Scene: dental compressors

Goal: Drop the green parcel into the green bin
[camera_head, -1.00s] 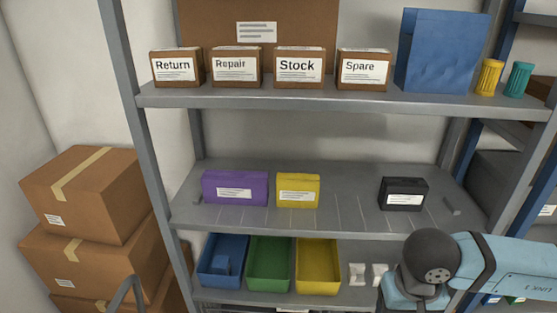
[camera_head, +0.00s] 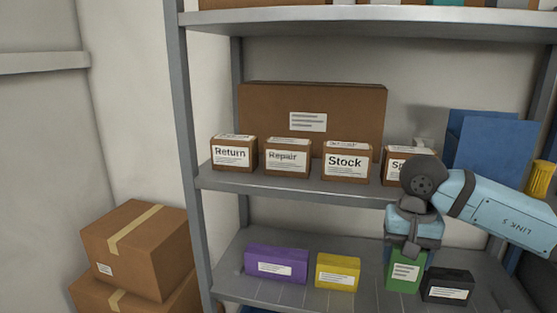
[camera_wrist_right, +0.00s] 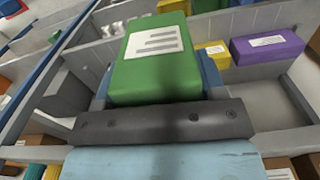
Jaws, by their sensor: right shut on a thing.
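The green parcel (camera_head: 404,273), a box with a white label, is in my right gripper (camera_head: 411,248) in front of the middle shelf. It appears between the yellow and black boxes in the head view. The right wrist view shows the parcel (camera_wrist_right: 158,65) close up, with the blue fingers of my right gripper (camera_wrist_right: 157,88) shut on its sides. The green bin is out of the head view now, and I cannot make it out in the wrist view. My left gripper is not in view.
A purple box (camera_head: 276,264), a yellow box (camera_head: 337,271) and a black box (camera_head: 447,286) stand on the middle shelf. Labelled brown boxes, such as Stock (camera_head: 346,161), stand on the shelf above. Cartons (camera_head: 135,250) are stacked at the left. A shelf upright (camera_head: 187,150) stands beside them.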

